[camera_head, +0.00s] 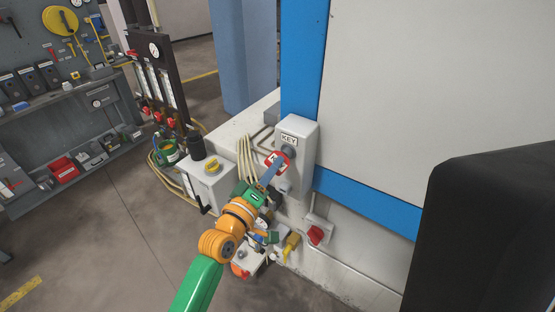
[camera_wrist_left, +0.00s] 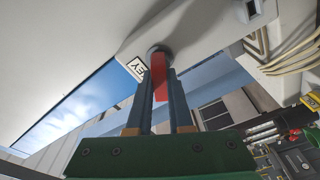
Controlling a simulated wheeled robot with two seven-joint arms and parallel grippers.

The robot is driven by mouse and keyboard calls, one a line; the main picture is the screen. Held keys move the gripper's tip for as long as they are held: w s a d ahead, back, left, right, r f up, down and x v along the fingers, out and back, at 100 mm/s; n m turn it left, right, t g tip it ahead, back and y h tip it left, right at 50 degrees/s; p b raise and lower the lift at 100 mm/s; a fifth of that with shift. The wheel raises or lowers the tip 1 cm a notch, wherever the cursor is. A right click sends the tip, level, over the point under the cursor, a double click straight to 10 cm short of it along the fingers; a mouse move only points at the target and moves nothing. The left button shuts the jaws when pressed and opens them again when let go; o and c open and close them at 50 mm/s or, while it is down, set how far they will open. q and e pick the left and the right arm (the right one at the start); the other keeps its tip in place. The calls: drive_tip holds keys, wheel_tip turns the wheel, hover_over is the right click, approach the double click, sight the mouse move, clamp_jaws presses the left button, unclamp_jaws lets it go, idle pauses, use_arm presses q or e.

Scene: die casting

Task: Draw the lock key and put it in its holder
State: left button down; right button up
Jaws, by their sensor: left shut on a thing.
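The red lock key (camera_head: 276,160) is at the round grey lock (camera_head: 289,151) on the grey box labelled KEY (camera_head: 308,148). My left gripper (camera_head: 271,172) is shut on the red key, its fingers reaching up to the front of the lock. In the left wrist view the key (camera_wrist_left: 159,76) shows between the two fingers (camera_wrist_left: 159,100), with its far end at the round lock collar (camera_wrist_left: 159,51). How deep the key sits in the lock is hidden. I cannot make out the key holder for sure. My right gripper is not in view.
A grey control box with a yellow knob (camera_head: 211,167) stands left of my gripper, beside hoses (camera_head: 245,156). A red rotary switch (camera_head: 319,234) is below the KEY box. A blue post (camera_head: 301,60) and a white panel (camera_head: 430,70) stand behind. Open floor (camera_head: 110,230) lies at left.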

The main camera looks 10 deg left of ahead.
use_arm(q)
drive_tip(key=shift+r+n+p, duration=0.1)
drive_tip(key=shift+n+p, duration=0.35)
drive_tip(key=shift+n, duration=0.05)
drive_tip(key=shift+n+p, duration=0.75)
drive_tip(key=shift+n, duration=0.55)
drive_tip(key=n, duration=0.2)
drive_tip(key=shift+n, duration=0.3)
drive_tip(key=shift+s+a, duration=0.25)
drive_tip(key=shift+s, duration=0.45)
drive_tip(key=shift+v, duration=1.45)
drive_tip(key=shift+a, duration=0.15)
